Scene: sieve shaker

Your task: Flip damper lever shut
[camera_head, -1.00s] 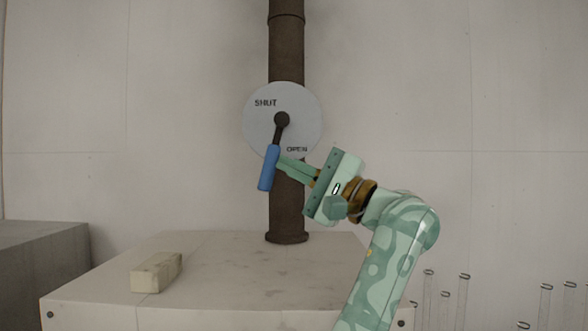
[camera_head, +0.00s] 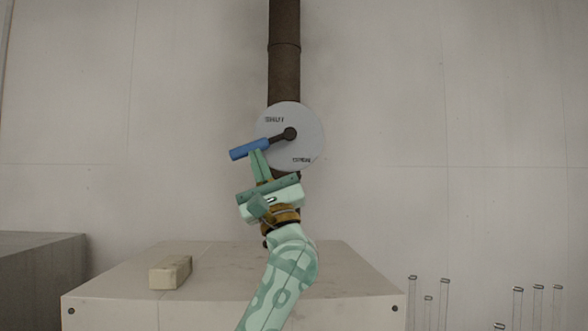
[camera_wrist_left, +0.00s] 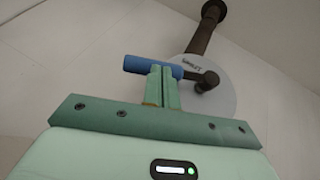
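The damper lever has a blue handle (camera_head: 249,149) on a dark arm, pivoted at the middle of a round grey dial (camera_head: 307,148). The lever points left and slightly down. The dial has SHUT lettering at upper left and OPEN lettering at lower right. My left gripper (camera_head: 258,153) is below the handle, its fingertips up against the underside. In the left wrist view, the two fingers (camera_wrist_left: 162,72) are together with the blue handle (camera_wrist_left: 150,67) lying across their tips, not between them. My right gripper is not in view.
A dark vertical pipe (camera_head: 284,70) runs behind the dial. A pale block (camera_head: 170,272) lies on the light cabinet top (camera_head: 225,275). A grey box (camera_head: 40,262) stands at left and several clear tubes (camera_head: 442,300) at lower right.

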